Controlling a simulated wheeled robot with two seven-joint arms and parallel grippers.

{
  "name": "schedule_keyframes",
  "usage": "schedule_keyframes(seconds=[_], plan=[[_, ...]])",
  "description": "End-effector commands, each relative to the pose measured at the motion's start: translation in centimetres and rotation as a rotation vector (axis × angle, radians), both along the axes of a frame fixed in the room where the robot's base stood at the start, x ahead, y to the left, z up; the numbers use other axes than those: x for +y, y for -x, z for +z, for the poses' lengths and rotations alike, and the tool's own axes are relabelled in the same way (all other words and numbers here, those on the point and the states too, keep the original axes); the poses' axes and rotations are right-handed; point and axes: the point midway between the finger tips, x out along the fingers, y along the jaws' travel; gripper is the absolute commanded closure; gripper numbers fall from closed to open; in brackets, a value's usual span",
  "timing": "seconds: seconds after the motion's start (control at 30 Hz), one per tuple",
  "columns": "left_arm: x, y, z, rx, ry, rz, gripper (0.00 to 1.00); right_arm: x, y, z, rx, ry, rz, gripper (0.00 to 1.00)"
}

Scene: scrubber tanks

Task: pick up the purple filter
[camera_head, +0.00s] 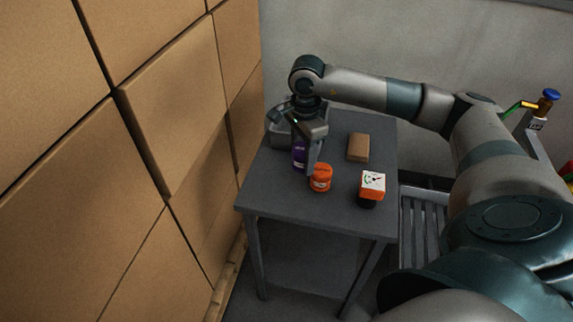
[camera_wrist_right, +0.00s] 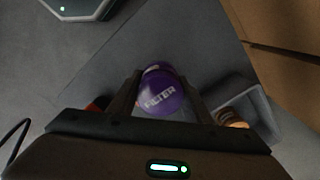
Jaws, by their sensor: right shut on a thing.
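The purple filter (camera_head: 299,158) is at the left part of the grey table in the head view, partly hidden by my right gripper. My right gripper (camera_head: 308,160) points down over it and is shut on it. My left gripper is in neither view.
On the grey table (camera_head: 345,205) stand an orange canister (camera_head: 321,178) close to the gripper, an orange-and-white gauge box (camera_head: 372,186), a brown box (camera_head: 358,147) and a grey bin (camera_head: 280,136). Stacked cartons (camera_head: 175,90) wall off the left side.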

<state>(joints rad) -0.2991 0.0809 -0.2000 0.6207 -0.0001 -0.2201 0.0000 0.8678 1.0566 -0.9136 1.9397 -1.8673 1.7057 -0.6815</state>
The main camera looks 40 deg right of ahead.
Motion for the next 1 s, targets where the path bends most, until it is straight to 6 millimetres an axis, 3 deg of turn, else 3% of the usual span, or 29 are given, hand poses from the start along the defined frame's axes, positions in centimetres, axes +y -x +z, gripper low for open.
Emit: schedule_keyframes(seconds=[0.1,0.33,1.0], plan=[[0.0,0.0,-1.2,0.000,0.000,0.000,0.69,-1.0,1.7,0.9,-0.002,0.001,0.000,0.77],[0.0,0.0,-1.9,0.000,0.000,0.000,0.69,-2.0,3.6,2.4,-0.001,0.000,0.000,0.77],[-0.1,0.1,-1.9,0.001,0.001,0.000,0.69,-2.1,4.0,2.7,0.000,-0.001,0.004,0.77]])
